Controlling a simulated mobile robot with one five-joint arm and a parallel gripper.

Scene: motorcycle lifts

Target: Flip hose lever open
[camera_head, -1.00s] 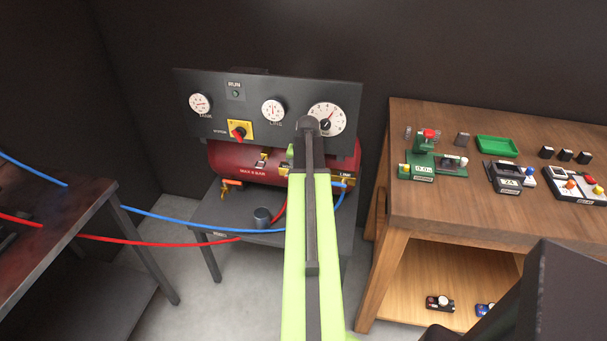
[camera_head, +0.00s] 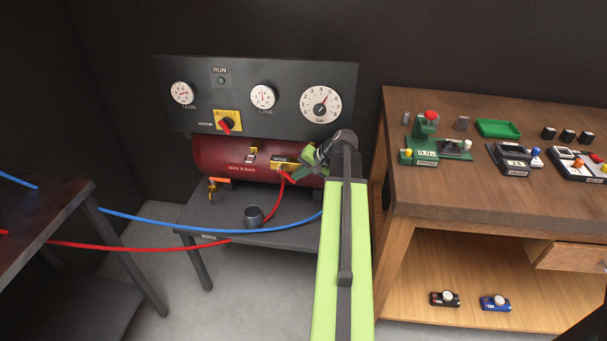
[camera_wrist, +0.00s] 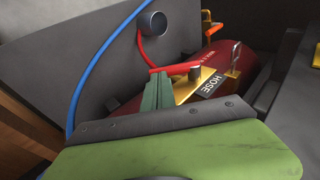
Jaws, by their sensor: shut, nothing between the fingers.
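The red hose lever (camera_wrist: 175,68) sits on a yellow plate with a HOSE label (camera_wrist: 211,85), on the dark red air tank (camera_wrist: 150,92). In the wrist view it points left from its grey pivot. In the head view the lever (camera_head: 286,176) shows small below the HOSE plate. My gripper (camera_wrist: 158,74) is shut, with its green fingers right at the lever's free end. I cannot tell whether they touch it. In the head view my gripper (camera_head: 298,172) is beside the lever, partly blending with it.
Red (camera_head: 150,246) and blue (camera_head: 210,226) hoses run to the compressor stand. A grey cup (camera_head: 253,216) stands on its shelf. The dark gauge panel (camera_head: 290,85) rises behind the tank. A wooden bench (camera_head: 430,200) with devices stands at the right.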

